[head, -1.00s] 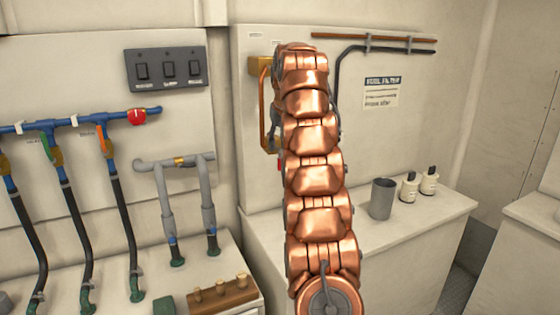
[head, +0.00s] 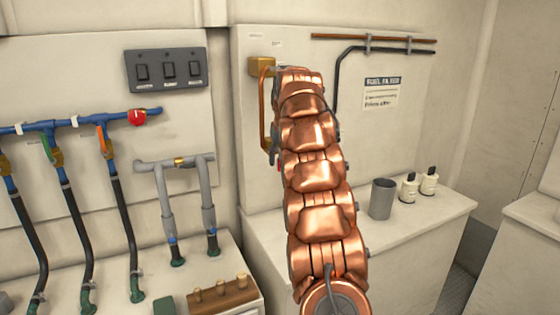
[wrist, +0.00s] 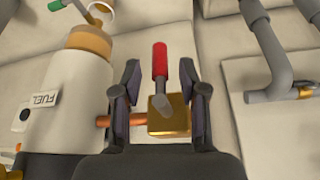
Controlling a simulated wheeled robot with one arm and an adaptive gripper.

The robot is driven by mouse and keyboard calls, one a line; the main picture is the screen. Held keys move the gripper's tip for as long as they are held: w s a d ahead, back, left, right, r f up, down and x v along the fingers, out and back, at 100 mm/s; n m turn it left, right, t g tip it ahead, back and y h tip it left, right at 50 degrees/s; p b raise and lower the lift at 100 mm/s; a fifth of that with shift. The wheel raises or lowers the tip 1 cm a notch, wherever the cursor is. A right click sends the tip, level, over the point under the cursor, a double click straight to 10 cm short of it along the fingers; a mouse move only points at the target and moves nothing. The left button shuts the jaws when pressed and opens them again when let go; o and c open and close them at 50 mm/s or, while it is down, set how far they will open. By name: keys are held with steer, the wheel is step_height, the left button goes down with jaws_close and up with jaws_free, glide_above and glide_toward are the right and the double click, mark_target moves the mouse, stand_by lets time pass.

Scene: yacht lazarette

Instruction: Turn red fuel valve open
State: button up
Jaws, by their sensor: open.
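The fuel valve shows in the wrist view, with a red-sleeved lever handle (wrist: 160,61) on a brass body (wrist: 170,117). The handle points up the picture, away from the copper pipe (wrist: 118,121) that enters the body from the left. My gripper (wrist: 160,74) is open, with one finger on each side of the handle and a visible gap on both sides. In the head view my copper-coloured arm hides the valve and the gripper.
A pale cylinder tagged FUEL (wrist: 68,100) stands left of the valve in the wrist view. Grey pipes (wrist: 270,62) are at right. In the head view, a grey cup (head: 382,198) and two small bottles stand on the counter (head: 350,240). Blue pipes with valves line the left wall.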

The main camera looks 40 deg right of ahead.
steer(key=shift+x, duration=0.75)
steer(key=shift+c, duration=0.2)
jaws_close()
